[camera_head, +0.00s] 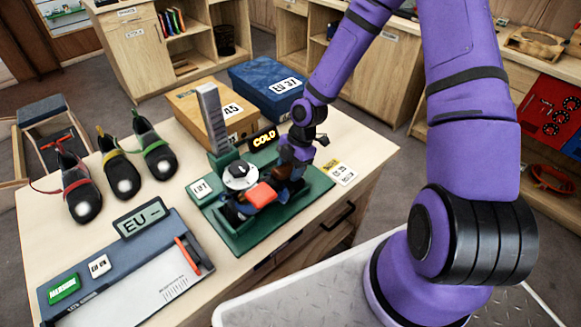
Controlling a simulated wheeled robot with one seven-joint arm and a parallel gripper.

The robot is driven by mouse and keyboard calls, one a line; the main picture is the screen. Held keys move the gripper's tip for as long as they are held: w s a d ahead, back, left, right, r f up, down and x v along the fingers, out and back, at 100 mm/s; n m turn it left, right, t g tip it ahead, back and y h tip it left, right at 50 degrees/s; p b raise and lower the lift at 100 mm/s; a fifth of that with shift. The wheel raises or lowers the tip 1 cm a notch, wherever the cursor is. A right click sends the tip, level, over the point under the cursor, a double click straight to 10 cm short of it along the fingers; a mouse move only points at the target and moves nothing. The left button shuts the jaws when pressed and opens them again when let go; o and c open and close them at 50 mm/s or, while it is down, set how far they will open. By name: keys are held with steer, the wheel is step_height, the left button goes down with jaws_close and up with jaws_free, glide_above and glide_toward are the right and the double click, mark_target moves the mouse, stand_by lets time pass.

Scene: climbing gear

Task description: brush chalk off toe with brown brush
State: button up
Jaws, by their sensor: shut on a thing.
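My gripper (285,183) is low over the green stand (290,222) on the table, by its right part. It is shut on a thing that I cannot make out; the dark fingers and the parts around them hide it. No brown brush can be told apart in this view. Three dark climbing shoes stand in a row at the left, with red (80,190), yellow (119,168) and green (153,147) trim. Each has a pale, chalk-like patch on its toe. A dark blue shape with an orange-red block (261,194) sits on the stand, close left of my gripper.
A white dial (240,177) and grey upright column (213,118) rise from the stand. A measuring board (130,275) and EU sign (139,220) lie in front. The table's right edge is near.

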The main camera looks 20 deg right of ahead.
steer(key=shift+d+f, duration=0.1)
steer(key=shift+w+d+f, duration=0.25)
steer(key=shift+d, duration=0.4)
steer(key=shift+w+d+f, duration=0.2)
steer(key=shift+d, duration=0.45)
steer(key=shift+w+d+f, duration=0.25)
steer(key=shift+d+f, duration=0.1)
steer(key=shift+d, duration=0.35)
steer(key=shift+w+d+f, duration=0.2)
steer(key=shift+d+f, duration=0.15)
steer(key=shift+d, duration=0.3)
steer(key=shift+a, duration=0.1)
steer(key=shift+s+a+r, duration=0.2)
steer(key=shift+s+a, duration=0.05)
steer(key=shift+a, duration=0.45)
steer(key=shift+s+a+r, duration=0.2)
steer(key=shift+s+a, duration=0.05)
steer(key=shift+a, duration=0.45)
steer(key=shift+s+a+r, duration=0.25)
steer(key=shift+a+r, duration=0.05)
steer(key=shift+a, duration=0.4)
steer(key=shift+s+a+r, duration=0.2)
steer(key=shift+a+r, duration=0.1)
steer(key=shift+a, duration=0.4)
steer(key=shift+r, duration=0.15)
